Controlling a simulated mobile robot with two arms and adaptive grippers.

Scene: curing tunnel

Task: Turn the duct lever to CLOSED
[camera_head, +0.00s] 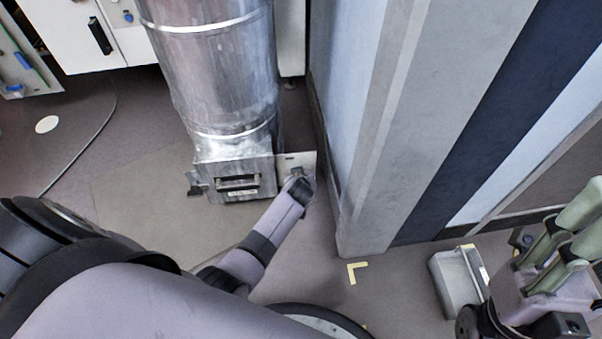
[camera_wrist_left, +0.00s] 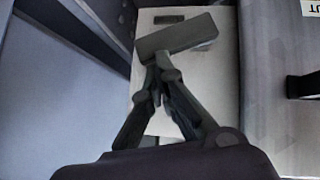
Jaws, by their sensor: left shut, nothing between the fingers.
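The metal duct (camera_head: 222,80) stands upright and ends in a box with a slotted front (camera_head: 237,186). A pale plate (camera_head: 307,160) is fixed on its right side. In the left wrist view the plate (camera_wrist_left: 215,75) carries a grey bar-shaped lever (camera_wrist_left: 176,37), lying nearly crosswise and slightly tilted. My left gripper (camera_head: 297,184) is at the plate. Its dark fingers (camera_wrist_left: 155,75) are shut with nothing between them, tips just at the lever's lower edge; I cannot tell if they touch. No position marking is readable. My right gripper (camera_head: 588,222), with greenish fingers apart, is at the far right, away from the duct.
A tall grey and blue panelled wall (camera_head: 400,130) rises just right of the plate, leaving a narrow gap. A grey bin (camera_head: 457,278) stands on the floor near my right gripper. White cabinets (camera_head: 100,35) are at the back left. Floor left of the duct is open.

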